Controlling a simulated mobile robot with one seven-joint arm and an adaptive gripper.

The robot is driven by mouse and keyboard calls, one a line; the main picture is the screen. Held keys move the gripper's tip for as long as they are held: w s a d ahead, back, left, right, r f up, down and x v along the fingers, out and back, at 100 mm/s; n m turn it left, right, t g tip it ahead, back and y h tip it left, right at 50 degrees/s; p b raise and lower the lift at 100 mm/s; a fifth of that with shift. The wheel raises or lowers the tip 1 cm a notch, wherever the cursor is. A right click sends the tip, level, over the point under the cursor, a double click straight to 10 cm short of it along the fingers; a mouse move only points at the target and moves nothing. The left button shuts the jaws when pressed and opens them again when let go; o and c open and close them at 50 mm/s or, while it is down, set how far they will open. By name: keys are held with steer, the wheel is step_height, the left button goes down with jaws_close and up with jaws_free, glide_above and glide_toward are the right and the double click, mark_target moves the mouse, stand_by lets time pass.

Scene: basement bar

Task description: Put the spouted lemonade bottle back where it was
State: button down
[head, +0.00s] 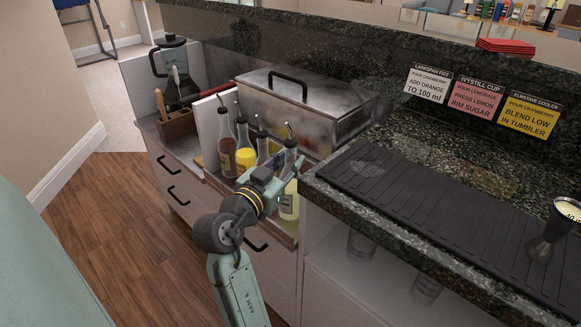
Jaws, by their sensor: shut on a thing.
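The spouted lemonade bottle (289,203), with pale yellow contents, stands upright at the right end of a row of spouted bottles in front of the steel bin. My gripper (283,177) reaches it from the front left and is shut on it, around its upper body. The gripper hides part of the bottle, and I cannot tell whether its base rests on the ledge. Another spouted bottle (262,148) is partly hidden behind my gripper.
A steel lidded bin (300,110) stands behind the bottles. The raised granite counter edge and black bar mat (440,215) are close on the right. A jigger (555,232) stands on the mat. A wooden caddy (176,125) and a blender (170,62) are at left.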

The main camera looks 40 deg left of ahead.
steer(key=shift+f, duration=0.7)
steer(key=shift+f, duration=0.2)
steer(key=c, duration=1.4)
jaws_free()
steer(key=shift+r, duration=0.15)
